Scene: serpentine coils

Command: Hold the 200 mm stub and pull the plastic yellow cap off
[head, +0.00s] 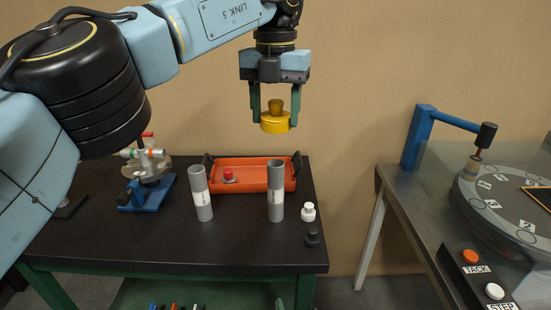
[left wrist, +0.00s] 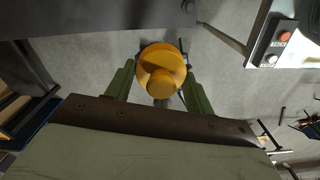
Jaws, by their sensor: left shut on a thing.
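My left gripper (head: 274,114) is shut on the yellow cap (head: 275,125), a round cap with a knob on top. It holds the cap in the air, above and apart from the table. The cap also shows between the green fingers in the left wrist view (left wrist: 160,62). Two grey stubs stand upright on the dark table: a shorter one (head: 201,194) at left and a taller one (head: 276,190) at right, below the cap. Both have open tops and white labels too small to read, so I cannot tell which is 200 mm. My right gripper is out of view.
An orange tray (head: 247,186) with a red cap (head: 229,176) lies behind the stubs. A white cap (head: 308,212) and a black cap (head: 312,237) stand at the right edge of the table (head: 180,250). A valve on a blue base (head: 147,190) is at left. A rotary table (head: 505,200) stands at right.

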